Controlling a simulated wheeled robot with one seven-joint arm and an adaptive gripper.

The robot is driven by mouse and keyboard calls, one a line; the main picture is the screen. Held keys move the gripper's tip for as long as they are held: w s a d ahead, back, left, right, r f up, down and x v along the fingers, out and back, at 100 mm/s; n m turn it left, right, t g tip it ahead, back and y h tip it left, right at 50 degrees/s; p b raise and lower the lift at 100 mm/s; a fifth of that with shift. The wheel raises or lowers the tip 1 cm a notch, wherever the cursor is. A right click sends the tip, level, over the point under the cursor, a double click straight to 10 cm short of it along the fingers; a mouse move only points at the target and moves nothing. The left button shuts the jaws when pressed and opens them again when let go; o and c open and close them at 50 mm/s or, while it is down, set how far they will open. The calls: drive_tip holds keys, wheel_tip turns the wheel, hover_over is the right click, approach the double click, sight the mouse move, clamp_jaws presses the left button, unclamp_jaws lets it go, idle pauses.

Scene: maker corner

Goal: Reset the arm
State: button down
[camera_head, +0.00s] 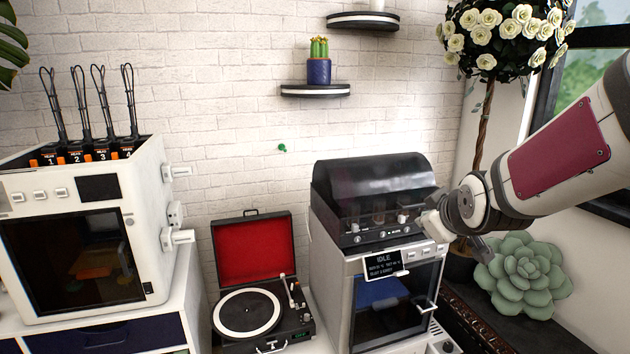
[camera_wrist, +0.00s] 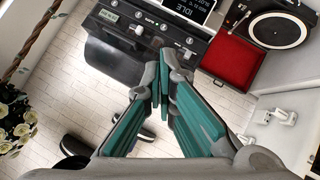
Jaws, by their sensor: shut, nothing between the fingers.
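My arm comes in from the right in the head view. My gripper (camera_head: 432,222) is in front of the upper right part of a white machine with a dark lid (camera_head: 370,185); I cannot tell whether it touches it. In the wrist view my gripper (camera_wrist: 167,70) shows teal inner pads, with the fingertips together and nothing between them. The machine's knobbed panel (camera_wrist: 130,32) lies beyond the fingertips there.
A record player (camera_head: 248,312) with an open red lid stands left of the machine, and a white printer (camera_head: 85,185) stands further left. A succulent (camera_head: 525,275) and a flowering tree (camera_head: 485,110) are at the right. Shelves (camera_head: 315,91) hang on the brick wall.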

drive_tip(key=s+a+m+g, duration=0.3)
drive_tip(key=s+m+g, duration=0.2)
drive_tip(key=s, duration=2.4)
drive_tip(key=shift+s+r+m+g+y, duration=0.35)
drive_tip(key=shift+r+m+g, duration=0.1)
drive_tip(key=shift+m, duration=0.35)
